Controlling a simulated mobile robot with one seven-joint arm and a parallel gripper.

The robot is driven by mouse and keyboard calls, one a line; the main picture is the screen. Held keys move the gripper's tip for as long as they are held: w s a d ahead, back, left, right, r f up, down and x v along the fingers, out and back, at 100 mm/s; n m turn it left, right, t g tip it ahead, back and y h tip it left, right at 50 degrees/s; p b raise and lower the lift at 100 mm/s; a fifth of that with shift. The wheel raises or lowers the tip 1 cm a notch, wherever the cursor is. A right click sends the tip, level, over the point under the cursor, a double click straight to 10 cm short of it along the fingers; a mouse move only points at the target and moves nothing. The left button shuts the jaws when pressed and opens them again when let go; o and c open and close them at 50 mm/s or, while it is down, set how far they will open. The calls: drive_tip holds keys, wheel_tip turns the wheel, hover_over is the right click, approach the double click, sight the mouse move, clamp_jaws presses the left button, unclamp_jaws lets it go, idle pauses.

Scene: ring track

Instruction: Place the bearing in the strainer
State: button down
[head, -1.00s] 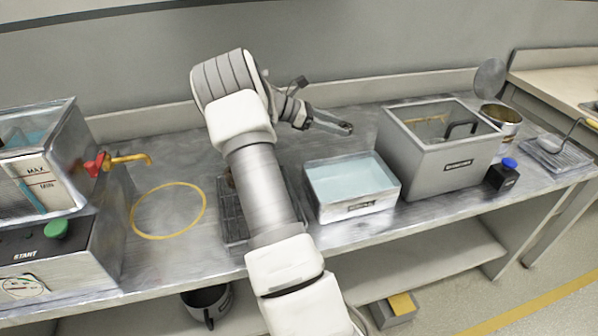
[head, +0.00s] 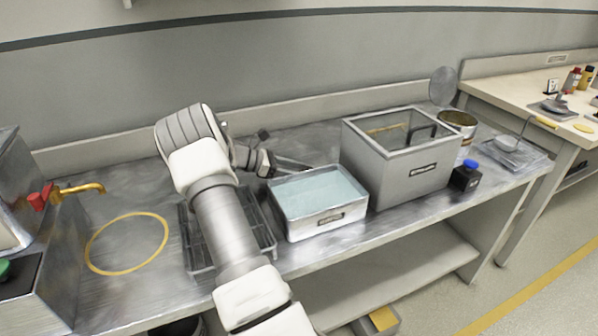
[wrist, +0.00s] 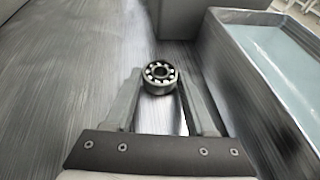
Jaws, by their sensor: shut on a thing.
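The bearing (wrist: 159,73), a small metal ring with balls showing, is held between the fingertips of my gripper (wrist: 160,82) in the wrist view. In the head view my gripper (head: 308,166) is behind the basin of pale blue liquid, over the bench; the bearing cannot be made out there. The strainer appears to be the small grey bowl (head: 507,143) with a long yellow-tipped handle. It rests on a ribbed tray (head: 528,161) at the bench's right end, well to the right of my gripper. Its mesh is too small to make out.
The basin (head: 318,201) and a tall grey open box (head: 405,170) stand between my gripper and the strainer. A tin (head: 458,122) with a raised lid and a blue-capped bottle (head: 466,175) stand beyond the box. A dark rack (head: 200,237) lies under my arm.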

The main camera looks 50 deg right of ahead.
drive_tip(key=shift+c, duration=1.1)
unclamp_jaws()
drive_tip(key=shift+f, duration=0.1)
drive_tip(key=p+v, duration=0.3)
drive_tip(key=v, duration=0.9)
drive_tip(key=shift+a, duration=0.1)
